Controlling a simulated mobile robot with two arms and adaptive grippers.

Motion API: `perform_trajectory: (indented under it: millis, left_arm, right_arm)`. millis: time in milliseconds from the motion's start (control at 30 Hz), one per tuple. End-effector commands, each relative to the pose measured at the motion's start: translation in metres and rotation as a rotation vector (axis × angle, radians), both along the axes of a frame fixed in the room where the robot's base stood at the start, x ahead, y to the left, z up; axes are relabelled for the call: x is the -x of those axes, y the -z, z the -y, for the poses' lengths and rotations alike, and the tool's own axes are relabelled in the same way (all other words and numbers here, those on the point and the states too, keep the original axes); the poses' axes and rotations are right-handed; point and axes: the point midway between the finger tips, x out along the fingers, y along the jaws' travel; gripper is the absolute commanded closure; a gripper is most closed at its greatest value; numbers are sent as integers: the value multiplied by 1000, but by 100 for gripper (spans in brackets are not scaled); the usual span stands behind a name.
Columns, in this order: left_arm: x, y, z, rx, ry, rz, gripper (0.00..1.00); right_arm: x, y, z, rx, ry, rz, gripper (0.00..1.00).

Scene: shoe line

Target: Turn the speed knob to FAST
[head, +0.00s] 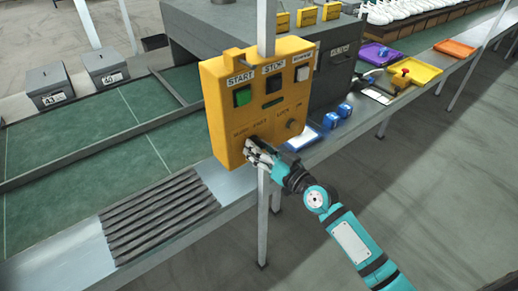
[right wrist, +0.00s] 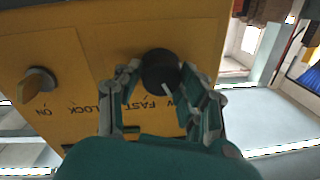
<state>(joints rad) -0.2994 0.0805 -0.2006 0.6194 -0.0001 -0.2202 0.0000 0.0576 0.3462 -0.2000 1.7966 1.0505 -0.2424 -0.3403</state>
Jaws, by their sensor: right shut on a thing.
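The yellow control box (head: 216,105) hangs on a grey post, with its front towards me. My right gripper (head: 256,150) is at its lower left front, over the speed knob's place, and hides the knob in the head view. In the right wrist view the round black speed knob (right wrist: 158,62) sits between the fingers of my right gripper (right wrist: 165,78), which is shut on it. Its white pointer line slants down and right in that view, towards the partly hidden SLOW label and away from the FAST label (right wrist: 146,105). My left gripper is not in view.
Beside it is the LOCK/ON switch (head: 292,126), also in the wrist view (right wrist: 38,84). Above are a green START button (head: 242,96), a dark STOP button (head: 273,84) and a pale HOPPER button (head: 302,73). A green conveyor (head: 75,155) runs behind the box.

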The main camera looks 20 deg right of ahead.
Motion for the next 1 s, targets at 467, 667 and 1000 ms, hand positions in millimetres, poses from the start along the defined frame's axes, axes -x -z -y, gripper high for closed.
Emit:
perform_trajectory:
  millis: [467, 667, 1000]
  left_arm:
    - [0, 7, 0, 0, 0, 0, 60]
    - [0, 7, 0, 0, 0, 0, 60]
    - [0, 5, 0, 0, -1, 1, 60]
  right_arm:
    - [0, 1, 0, -419, 1, -150, 93]
    - [0, 1, 1, -597, 1, -215, 93]
    - [0, 1, 0, -845, 0, -305, 93]
